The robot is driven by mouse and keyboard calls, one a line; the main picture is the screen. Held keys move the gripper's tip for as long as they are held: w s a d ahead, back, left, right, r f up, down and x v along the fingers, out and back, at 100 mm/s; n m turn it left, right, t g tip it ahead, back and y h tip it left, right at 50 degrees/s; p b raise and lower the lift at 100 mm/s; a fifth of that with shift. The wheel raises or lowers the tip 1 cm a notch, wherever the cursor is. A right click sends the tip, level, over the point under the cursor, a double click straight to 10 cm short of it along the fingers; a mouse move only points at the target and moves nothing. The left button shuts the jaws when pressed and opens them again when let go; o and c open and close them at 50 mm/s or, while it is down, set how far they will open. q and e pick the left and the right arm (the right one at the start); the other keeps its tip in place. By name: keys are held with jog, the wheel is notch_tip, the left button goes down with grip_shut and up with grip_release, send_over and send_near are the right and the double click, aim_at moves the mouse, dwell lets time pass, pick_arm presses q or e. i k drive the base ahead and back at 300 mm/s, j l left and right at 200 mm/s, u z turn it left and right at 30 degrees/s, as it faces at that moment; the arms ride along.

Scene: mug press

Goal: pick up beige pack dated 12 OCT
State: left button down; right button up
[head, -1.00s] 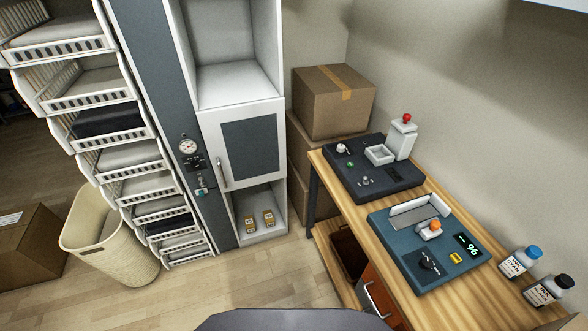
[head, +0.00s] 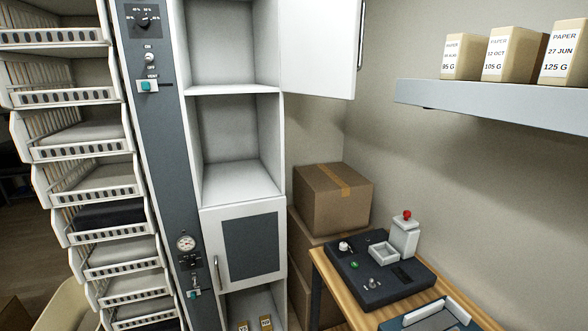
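Several beige packs stand in a row on the wall shelf at the upper right in the head view. The middle one is the beige pack dated 12 OCT (head: 513,56), marked PAPER and 105 G. To its left is a pack (head: 463,57) marked 95 G, its date hard to read. To its right is a pack (head: 564,52) dated 27 JUN, marked 125 G. All stand upright with labels facing me. Neither of my grippers is in view.
The grey wall shelf (head: 497,106) juts out above the wooden table (head: 331,282). A dark press unit (head: 372,275) stands on the table. A cabinet door (head: 322,42) hangs open left of the shelf. Stacked cardboard boxes (head: 332,197) fill the corner.

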aim_at(514, 54)
jog(key=z, duration=1.25)
